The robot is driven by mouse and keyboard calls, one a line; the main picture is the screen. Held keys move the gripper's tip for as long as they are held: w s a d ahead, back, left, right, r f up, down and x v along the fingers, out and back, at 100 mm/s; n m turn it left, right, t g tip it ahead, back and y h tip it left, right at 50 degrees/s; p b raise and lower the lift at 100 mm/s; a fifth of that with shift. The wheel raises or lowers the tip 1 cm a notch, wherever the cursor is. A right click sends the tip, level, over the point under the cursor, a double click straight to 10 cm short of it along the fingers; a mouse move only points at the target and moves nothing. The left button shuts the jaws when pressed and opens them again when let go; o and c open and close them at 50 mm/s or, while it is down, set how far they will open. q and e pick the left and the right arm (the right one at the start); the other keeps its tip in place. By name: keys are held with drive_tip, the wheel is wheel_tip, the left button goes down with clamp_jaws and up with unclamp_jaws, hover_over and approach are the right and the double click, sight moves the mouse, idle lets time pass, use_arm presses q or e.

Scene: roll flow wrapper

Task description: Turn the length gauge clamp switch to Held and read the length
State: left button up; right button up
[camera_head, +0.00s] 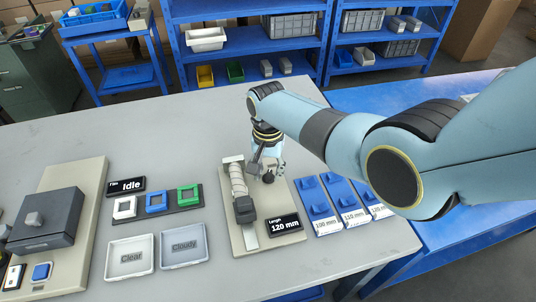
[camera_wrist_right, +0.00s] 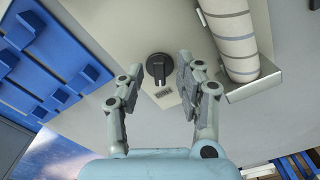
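The length gauge (camera_head: 237,235) is a beige plate on the grey table, holding a striped roll (camera_head: 238,180) that also shows in the wrist view (camera_wrist_right: 232,35). Its display (camera_head: 284,226) reads "Length 120 mm". The clamp switch (camera_head: 268,178) is a round black knob near the plate's far end. In the wrist view the knob (camera_wrist_right: 165,68) has its raised bar running roughly up and down the picture, with a small unreadable label beside it. My right gripper (camera_head: 266,162) is open above the knob, one finger on each side of it in the wrist view. My left gripper is not in view.
Blue stands (camera_head: 318,200) labelled 100, 110 and 120 mm are right of the gauge. Left are a "Film Idle" display (camera_head: 126,185), coloured square frames (camera_head: 156,202), "Clear" (camera_head: 130,258) and "Cloudy" (camera_head: 184,246) trays, and a dark machine (camera_head: 45,222). The table behind the gauge is clear.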

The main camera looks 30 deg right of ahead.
sight(268, 175)
wheel_tip(268, 175, up, 11)
idle(0.3)
idle(0.5)
